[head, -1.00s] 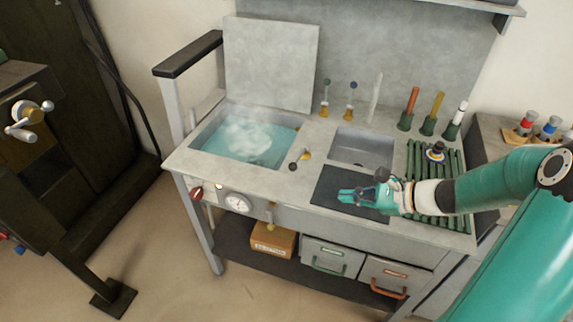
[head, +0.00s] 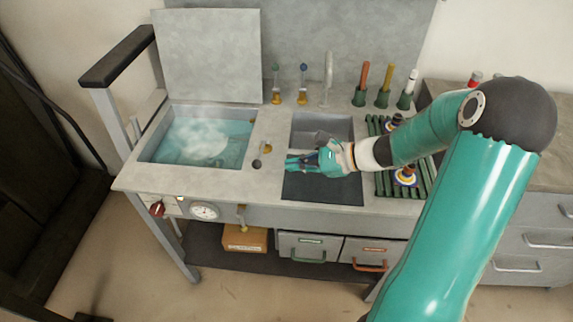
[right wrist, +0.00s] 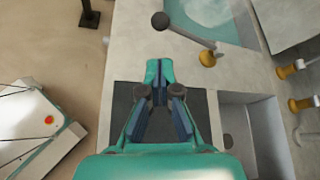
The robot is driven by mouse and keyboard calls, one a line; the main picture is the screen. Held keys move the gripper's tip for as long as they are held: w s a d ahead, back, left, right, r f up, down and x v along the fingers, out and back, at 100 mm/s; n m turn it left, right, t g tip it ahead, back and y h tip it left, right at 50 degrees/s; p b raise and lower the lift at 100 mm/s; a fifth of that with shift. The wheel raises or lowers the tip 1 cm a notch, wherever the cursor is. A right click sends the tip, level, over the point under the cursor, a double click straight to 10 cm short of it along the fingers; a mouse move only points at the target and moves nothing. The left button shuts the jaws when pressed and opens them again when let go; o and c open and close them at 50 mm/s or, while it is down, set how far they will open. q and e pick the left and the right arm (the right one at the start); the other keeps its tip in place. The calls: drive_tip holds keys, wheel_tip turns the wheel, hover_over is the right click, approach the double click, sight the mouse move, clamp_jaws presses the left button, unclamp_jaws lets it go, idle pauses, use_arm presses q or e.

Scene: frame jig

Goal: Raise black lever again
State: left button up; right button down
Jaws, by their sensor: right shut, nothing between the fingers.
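The black lever, a grey rod with a black knob (head: 257,163) and a yellow pivot (head: 267,147), is on the bench top between the water basin and the small sink. Its knob is low and points toward the front. In the right wrist view the black lever (right wrist: 185,33) lies ahead of the fingertips, its knob up and left of its pivot. My right gripper (head: 291,163) is shut and empty, a little right of the knob and apart from it. It also shows shut in the right wrist view (right wrist: 159,70). My left gripper is not in view.
The water basin (head: 150,151) steams at left, with an upright grey lid (head: 208,55) behind. Levers with green (head: 276,68) and blue (head: 304,68) knobs and a tap (head: 328,75) stand at the back. A black mat (head: 322,190) lies below my gripper; a green rack is at right.

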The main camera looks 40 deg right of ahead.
sight(261, 152)
drive_tip(key=x, duration=0.8)
drive_tip(key=shift+w+a+f, duration=0.15)
drive_tip(key=shift+w+a, duration=0.05)
